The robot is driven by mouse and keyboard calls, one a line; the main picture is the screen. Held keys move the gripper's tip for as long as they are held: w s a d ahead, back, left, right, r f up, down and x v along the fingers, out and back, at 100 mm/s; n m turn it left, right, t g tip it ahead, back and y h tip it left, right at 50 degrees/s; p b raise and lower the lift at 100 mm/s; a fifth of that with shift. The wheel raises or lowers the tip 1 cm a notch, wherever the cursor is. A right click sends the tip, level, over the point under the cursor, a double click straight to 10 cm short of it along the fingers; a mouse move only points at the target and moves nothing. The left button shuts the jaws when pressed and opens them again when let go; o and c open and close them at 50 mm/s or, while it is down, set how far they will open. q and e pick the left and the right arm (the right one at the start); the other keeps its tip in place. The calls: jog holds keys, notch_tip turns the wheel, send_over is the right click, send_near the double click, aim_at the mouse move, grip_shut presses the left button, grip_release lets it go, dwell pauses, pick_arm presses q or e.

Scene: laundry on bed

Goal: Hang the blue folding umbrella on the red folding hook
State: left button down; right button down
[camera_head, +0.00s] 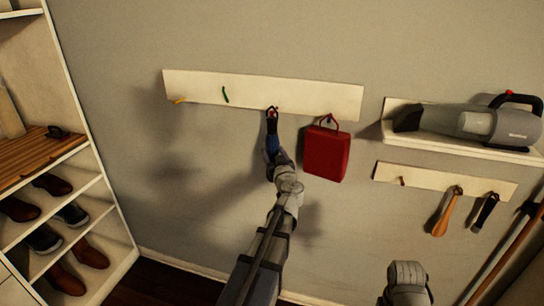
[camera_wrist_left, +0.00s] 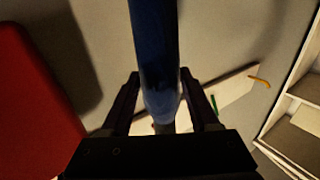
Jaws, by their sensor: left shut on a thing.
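The blue folding umbrella (camera_head: 271,143) hangs upright in front of the white hook rail, its dark top end close under the red hook (camera_head: 272,109). Whether its strap is around the hook or only beside it is too small to tell. My left gripper (camera_head: 274,158) is shut on the umbrella's lower part. In the left wrist view, the umbrella (camera_wrist_left: 155,60) stands between the two fingers of the left gripper (camera_wrist_left: 160,100). Only a grey part of my right arm shows at the bottom of the head view; its gripper is not visible.
The rail (camera_head: 200,85) also has a yellow hook (camera_head: 179,100) and a green hook (camera_head: 226,95). A red bag (camera_head: 327,153) hangs just right of the umbrella. A shelf with a handheld vacuum (camera_head: 470,122) is at right, a shoe rack (camera_head: 110,255) at left.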

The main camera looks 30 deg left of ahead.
pick_arm(q)
jog(key=shift+w+a, duration=0.15)
jog(key=shift+w, duration=0.45)
jog(key=shift+w+a+f+b, duration=0.15)
jog(key=shift+w+f+b, duration=0.4)
jog(key=shift+f+b, duration=0.05)
jog(key=shift+c, duration=0.3)
grip_release()
jog(key=shift+s, duration=0.1)
jog(key=v, duration=0.7)
jog(key=shift+s+d, duration=0.25)
